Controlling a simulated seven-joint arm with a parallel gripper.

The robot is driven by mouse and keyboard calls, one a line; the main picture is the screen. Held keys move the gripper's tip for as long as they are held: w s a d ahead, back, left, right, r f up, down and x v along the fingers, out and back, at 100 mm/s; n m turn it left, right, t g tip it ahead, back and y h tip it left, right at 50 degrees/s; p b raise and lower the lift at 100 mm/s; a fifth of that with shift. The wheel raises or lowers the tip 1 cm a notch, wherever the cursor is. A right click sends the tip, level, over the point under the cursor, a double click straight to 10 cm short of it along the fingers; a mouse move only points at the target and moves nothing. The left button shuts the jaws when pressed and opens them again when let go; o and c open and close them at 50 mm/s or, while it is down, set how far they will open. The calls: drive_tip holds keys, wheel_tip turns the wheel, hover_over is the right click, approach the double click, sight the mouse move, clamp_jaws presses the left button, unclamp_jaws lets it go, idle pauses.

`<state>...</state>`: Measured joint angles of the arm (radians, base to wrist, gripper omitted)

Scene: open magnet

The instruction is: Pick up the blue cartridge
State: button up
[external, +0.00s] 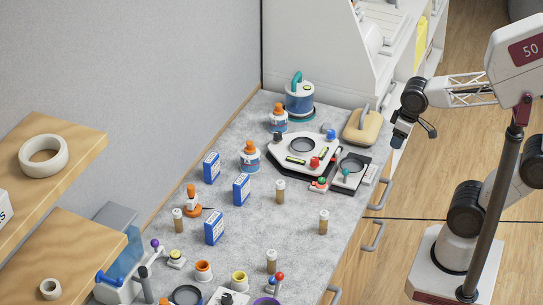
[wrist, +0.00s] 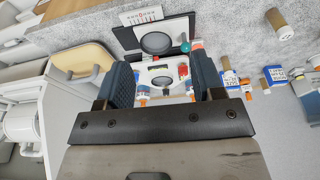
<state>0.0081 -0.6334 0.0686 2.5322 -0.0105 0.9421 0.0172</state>
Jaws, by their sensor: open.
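Several blue boxes with white labels stand on the grey counter in the external view: a back one (external: 212,167), a middle one (external: 241,189) and a front one (external: 214,227). I cannot tell whether one of these is the blue cartridge. A small blue piece (external: 331,134) also sits on a white panel. My gripper (external: 412,128) is open and empty, up at the right of the counter and apart from these things. In the wrist view its two dark blue fingers (wrist: 163,78) are spread, with the white panel showing between them.
The white panel (external: 290,158) has red and blue knobs; a dark-framed dial unit (external: 350,172) adjoins it. A tan block with a handle (external: 361,130) lies near the right edge. Orange-capped bottles (external: 250,158) and brown vials (external: 280,191) stand around. Bare counter (external: 255,240) lies between them.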

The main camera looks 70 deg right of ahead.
drive_tip(key=w+a+m+g+y, duration=0.2)
drive_tip(key=w+a+m+y, duration=0.3)
drive_tip(key=w+a, duration=0.65)
drive_tip(key=m+y, duration=0.9)
drive_tip(key=m, duration=0.5)
approach(215, 216)
drive_tip(key=x, duration=0.3)
drive_tip(key=shift+a, duration=0.2)
drive_tip(key=shift+x, duration=1.35)
drive_tip(key=shift+x, duration=2.55)
